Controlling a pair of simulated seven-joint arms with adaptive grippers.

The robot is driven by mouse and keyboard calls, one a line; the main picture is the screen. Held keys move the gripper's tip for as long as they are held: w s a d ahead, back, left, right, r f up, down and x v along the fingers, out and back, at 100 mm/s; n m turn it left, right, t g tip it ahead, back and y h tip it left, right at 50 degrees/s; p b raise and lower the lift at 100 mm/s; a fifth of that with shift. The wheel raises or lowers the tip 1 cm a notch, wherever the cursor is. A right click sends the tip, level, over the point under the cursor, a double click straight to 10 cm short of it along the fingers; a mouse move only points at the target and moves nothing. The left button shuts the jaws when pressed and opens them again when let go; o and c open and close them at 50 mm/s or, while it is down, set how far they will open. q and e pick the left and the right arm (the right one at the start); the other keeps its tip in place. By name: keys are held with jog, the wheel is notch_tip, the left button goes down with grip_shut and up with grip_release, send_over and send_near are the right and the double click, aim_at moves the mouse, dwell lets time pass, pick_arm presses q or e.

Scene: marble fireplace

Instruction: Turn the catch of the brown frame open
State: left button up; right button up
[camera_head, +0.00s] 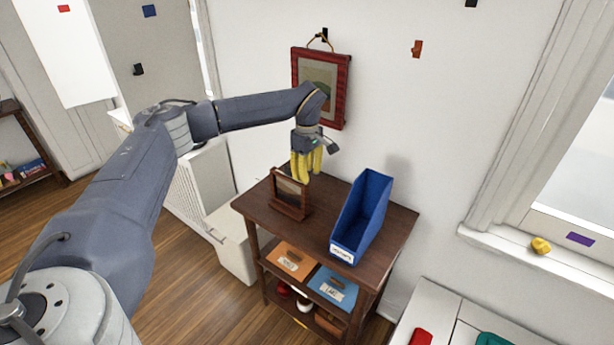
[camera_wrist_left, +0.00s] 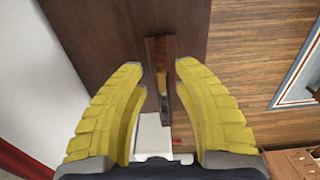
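The brown frame (camera_head: 290,190) stands upright near the left end of the dark wooden table (camera_head: 397,232). In the left wrist view, the gripper (camera_wrist_left: 160,85) is open and empty. The frame (camera_wrist_left: 152,50) shows edge-on from above, in line with the gap between the fingers. A small grey part lies along the frame's edge there; I cannot tell whether it is the catch or how it is turned. My right gripper is not in view.
A tall blue bin (camera_head: 362,215) stands on the table right of the frame. A red-framed picture (camera_head: 322,85) hangs on the wall behind my wrist. Orange (camera_head: 289,260) and blue (camera_head: 333,288) labelled items lie on the shelf below. The tabletop's right end is clear.

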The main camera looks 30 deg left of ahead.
pick_arm(q)
jog(key=shift+f, duration=0.65)
grip_shut()
